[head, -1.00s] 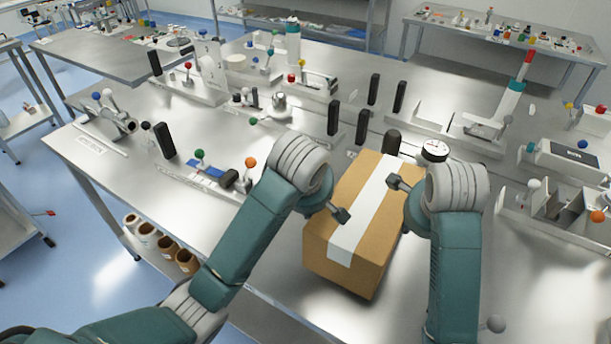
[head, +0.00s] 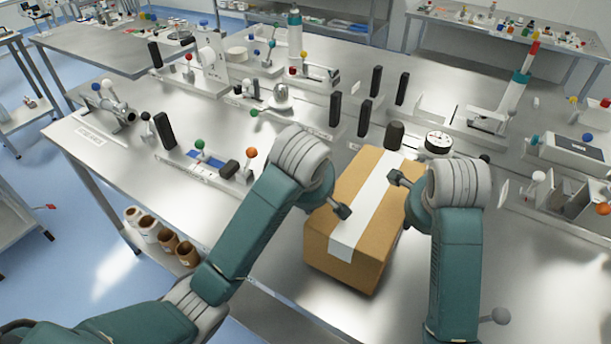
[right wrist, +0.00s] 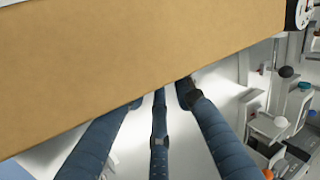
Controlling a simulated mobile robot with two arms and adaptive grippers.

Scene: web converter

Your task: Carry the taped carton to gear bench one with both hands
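The brown carton (head: 378,213) with a white tape strip (head: 362,205) along its top is between my two arms, at the near part of the steel bench. I cannot tell whether its base touches the bench. My left gripper (head: 340,209) is at its left side; its fingers are mostly hidden. My right gripper (head: 399,179) is at its right side. In the right wrist view the carton's side (right wrist: 140,65) fills the top, and the right gripper's straight, spread blue fingers (right wrist: 160,110) reach to its lower edge, tips partly hidden.
The steel bench (head: 110,180) bears fixtures with coloured knobs, black posts (head: 364,118) and a round dial (head: 438,142) just beyond the carton. A boxy fixture (head: 575,155) stands at right. Other benches (head: 120,60) are behind. Blue floor (head: 70,250) is open at left.

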